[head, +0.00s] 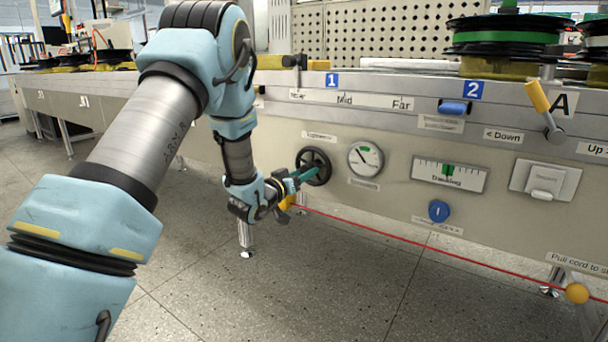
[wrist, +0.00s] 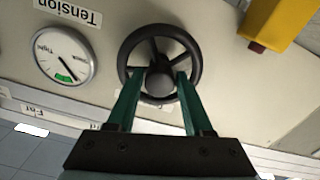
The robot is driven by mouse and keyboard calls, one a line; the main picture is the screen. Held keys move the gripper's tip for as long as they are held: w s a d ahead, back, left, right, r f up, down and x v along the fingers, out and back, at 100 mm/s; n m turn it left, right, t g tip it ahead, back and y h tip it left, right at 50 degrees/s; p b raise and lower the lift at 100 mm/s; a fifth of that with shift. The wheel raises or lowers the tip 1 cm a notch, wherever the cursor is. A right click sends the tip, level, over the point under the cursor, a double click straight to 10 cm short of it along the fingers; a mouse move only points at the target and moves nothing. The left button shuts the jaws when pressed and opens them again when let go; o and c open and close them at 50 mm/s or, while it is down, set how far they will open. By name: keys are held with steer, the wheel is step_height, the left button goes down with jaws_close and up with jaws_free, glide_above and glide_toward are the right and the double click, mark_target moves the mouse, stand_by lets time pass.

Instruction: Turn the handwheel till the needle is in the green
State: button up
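The black handwheel (head: 314,166) stands on the beige front panel, and it also shows in the wrist view (wrist: 191,48). My gripper (head: 297,178) is at the wheel. In the wrist view its two green fingers (wrist: 160,75) are spread, with tips over the wheel on either side of its round hub. I cannot tell whether they touch it. The round white Tension gauge (head: 366,159) is right of the wheel in the head view. In the wrist view, turned over, the gauge (wrist: 62,54) shows its dark needle pointing lower right, close beside the green sector at the bottom.
A horizontal Tracking gauge (head: 449,173), a blue knob (head: 438,211) and a white switch (head: 545,180) sit farther right. A red cord (head: 420,244) with a yellow ball (head: 577,293) runs below the panel. A yellow block (wrist: 280,18) is near the wheel in the wrist view.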

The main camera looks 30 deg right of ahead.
jaws_close()
stand_by(0.4)
steer(key=m+b, duration=0.3)
steer(key=m, duration=0.8)
steer(key=shift+w+a+m+b, duration=0.1)
steer(key=shift+w+m+b, duration=0.05)
steer(key=shift+m+b, duration=0.15)
stand_by(0.4)
steer(key=shift+o, duration=2.3)
jaws_free()
